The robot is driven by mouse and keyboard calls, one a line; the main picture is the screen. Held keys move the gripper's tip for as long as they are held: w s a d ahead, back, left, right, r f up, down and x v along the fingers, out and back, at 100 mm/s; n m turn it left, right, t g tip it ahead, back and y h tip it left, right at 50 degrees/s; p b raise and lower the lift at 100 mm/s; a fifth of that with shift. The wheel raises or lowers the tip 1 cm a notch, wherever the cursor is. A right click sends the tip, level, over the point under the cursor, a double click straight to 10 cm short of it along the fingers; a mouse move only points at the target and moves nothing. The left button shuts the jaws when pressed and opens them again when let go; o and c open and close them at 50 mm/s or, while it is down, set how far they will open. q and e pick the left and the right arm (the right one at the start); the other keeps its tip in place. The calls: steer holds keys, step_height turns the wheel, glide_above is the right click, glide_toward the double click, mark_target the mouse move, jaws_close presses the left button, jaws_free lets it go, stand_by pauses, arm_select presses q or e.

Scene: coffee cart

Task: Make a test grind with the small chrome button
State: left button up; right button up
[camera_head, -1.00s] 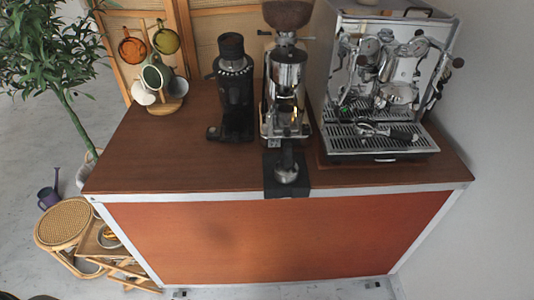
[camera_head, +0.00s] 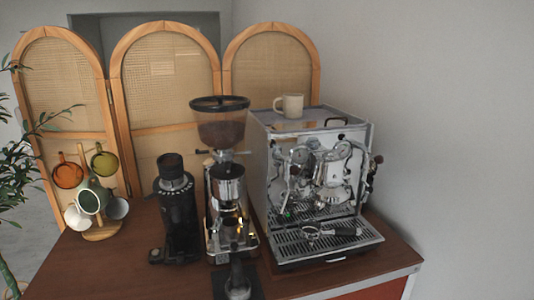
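A chrome grinder (camera_head: 227,190) with a bean hopper (camera_head: 220,128) on top stands in the middle of the cart. Dark beans show in the hopper. The small chrome button cannot be made out for certain at this size. A second, black grinder (camera_head: 178,213) stands to the left of the chrome one. Neither of my grippers is in view.
An espresso machine (camera_head: 273,165) stands right of the grinder, with a mug (camera_head: 291,106) on top and a portafilter (camera_head: 330,233) on its drip tray. A tamper (camera_head: 238,285) sits in front of the grinder. A mug tree (camera_head: 102,231) stands left. The wooden counter (camera_head: 123,262) has bare room at front left.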

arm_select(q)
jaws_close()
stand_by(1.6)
